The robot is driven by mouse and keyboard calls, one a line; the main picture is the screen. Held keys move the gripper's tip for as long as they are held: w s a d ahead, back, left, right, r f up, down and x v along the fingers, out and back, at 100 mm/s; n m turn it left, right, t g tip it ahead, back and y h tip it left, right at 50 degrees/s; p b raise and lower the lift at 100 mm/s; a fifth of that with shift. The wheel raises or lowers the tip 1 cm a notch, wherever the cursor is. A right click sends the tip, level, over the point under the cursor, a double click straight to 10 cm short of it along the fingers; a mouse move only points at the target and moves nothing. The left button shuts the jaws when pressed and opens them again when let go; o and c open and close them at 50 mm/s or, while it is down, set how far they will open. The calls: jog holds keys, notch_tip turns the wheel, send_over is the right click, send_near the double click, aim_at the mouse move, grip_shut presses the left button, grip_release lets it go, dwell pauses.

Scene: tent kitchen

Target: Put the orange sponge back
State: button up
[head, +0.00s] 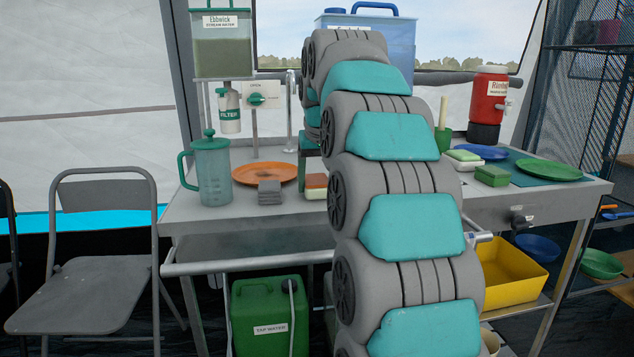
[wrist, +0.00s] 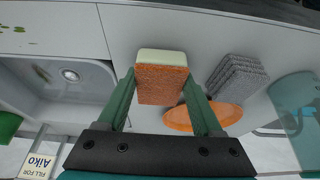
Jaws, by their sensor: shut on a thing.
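The orange sponge (wrist: 162,86) sits between the two green fingers of my gripper (wrist: 160,80) in the wrist view, and the fingers press its sides. A pale, cream-coloured part (wrist: 161,56) shows at its far end; I cannot tell if it is a layer of the sponge or a separate piece. In the head view the orange sponge (head: 316,181) appears low over the counter, left of my arm, with a pale part below it. My arm hides most of the gripper there.
A grey folded cloth stack (head: 270,192) and an orange plate (head: 263,173) are close by. A jug (head: 211,170) stands further left. A sink basin (wrist: 65,80) shows in the wrist view. Green sponges (head: 492,175) and a green plate (head: 548,170) lie on the right.

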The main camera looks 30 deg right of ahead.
jog(key=shift+f, duration=0.15)
jog(key=shift+f, duration=0.15)
jog(key=o, duration=1.4)
jog(key=shift+o, duration=0.2)
